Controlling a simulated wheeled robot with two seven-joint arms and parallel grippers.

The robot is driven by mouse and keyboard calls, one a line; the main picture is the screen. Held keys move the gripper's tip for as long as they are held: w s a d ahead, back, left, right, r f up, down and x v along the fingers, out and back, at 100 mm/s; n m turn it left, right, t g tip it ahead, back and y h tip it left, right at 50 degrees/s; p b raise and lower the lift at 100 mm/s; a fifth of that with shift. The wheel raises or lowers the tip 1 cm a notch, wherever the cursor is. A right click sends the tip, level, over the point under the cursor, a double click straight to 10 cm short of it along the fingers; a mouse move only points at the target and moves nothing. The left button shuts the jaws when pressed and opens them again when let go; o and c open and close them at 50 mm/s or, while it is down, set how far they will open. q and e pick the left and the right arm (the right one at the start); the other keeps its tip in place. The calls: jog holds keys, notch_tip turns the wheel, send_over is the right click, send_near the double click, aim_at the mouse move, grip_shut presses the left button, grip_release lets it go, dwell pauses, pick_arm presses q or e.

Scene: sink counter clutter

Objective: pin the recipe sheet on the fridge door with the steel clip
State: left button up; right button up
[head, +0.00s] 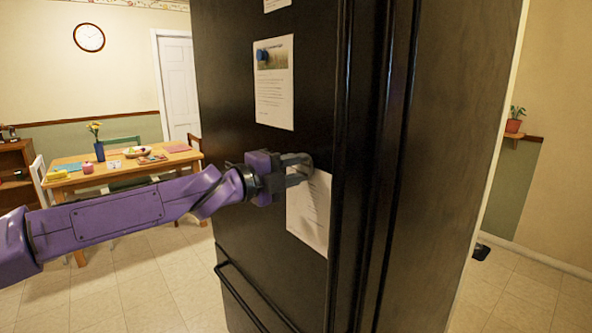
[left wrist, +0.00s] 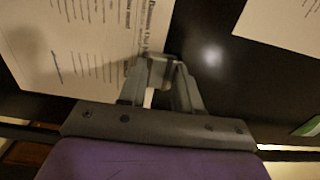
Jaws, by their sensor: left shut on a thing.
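The recipe sheet (head: 309,218), white with printed lines, lies against the black fridge door (head: 245,180), slightly tilted. It fills the upper left of the left wrist view (left wrist: 75,45). My left gripper (head: 302,168) is at the sheet's top edge, close to the door. Its jaws are shut on a small grey piece, apparently the steel clip (left wrist: 160,72), which sits over the sheet's edge in the wrist view. The fingers partly hide it, and I cannot tell whether it touches the door. My right gripper is not in view.
Another sheet (head: 273,95) with a blue magnet (head: 262,54) hangs higher on the door. A fridge handle bar (head: 250,295) juts out below. A wooden table (head: 120,168) with flowers and dishes stands at the back left. The floor between is clear.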

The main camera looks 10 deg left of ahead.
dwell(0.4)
pick_arm(q)
jog(key=o, duration=1.1)
jog(key=shift+w, duration=0.1)
jog(key=shift+a, duration=0.1)
jog(key=shift+p+v, duration=0.9)
jog(key=shift+v, duration=1.2)
jog(key=p+v, duration=0.3)
jog(key=v, duration=0.1)
jog(key=shift+s+a, duration=0.2)
jog(key=shift+s, duration=0.1)
